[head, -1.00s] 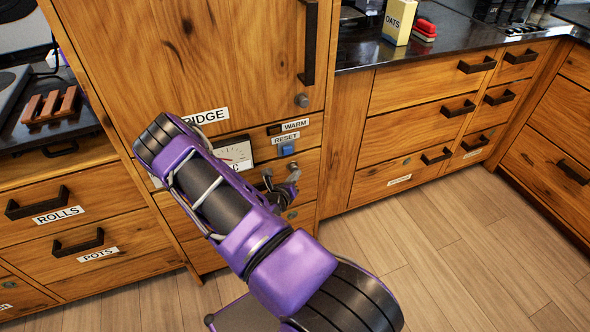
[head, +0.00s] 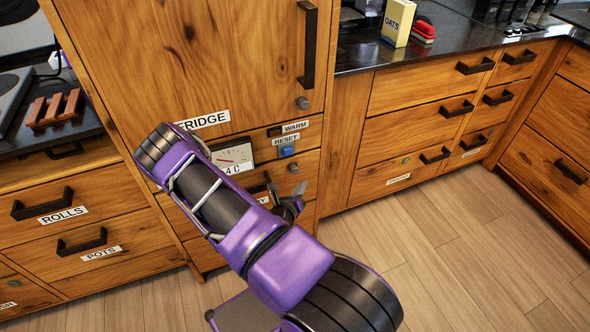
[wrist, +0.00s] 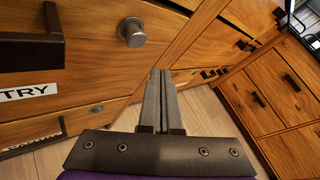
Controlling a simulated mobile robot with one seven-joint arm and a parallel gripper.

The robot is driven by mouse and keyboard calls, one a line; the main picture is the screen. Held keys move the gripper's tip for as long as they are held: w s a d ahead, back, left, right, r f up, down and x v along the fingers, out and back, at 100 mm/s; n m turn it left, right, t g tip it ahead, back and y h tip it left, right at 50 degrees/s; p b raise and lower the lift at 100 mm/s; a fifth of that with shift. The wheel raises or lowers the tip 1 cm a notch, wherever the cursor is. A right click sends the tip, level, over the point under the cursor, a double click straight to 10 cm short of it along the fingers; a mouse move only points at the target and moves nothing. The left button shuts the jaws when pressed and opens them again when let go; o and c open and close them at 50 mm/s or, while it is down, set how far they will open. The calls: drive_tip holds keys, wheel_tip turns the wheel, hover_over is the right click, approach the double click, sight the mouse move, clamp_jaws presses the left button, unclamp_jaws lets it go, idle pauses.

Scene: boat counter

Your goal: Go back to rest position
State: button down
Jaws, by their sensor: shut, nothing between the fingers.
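My gripper (wrist: 161,92) is shut and empty in the wrist view, its two fingers together. It points toward wooden drawer fronts, with a round metal knob (wrist: 131,32) to its upper left. In the head view my gripper (head: 298,190) shows small beyond my purple arm, in front of the drawers below the fridge door (head: 200,60). My arm crosses the middle of the view and hides part of the fridge's lower panel.
A gauge (head: 233,158) and a blue reset button (head: 286,151) sit on the panel under the fridge door. An oats box (head: 398,22) and a red-topped item (head: 423,30) stand on the dark counter (head: 450,48). The wooden floor (head: 440,240) at right is clear.

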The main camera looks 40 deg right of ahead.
drive_tip(key=shift+s+a, duration=0.2)
drive_tip(key=shift+s, duration=0.6)
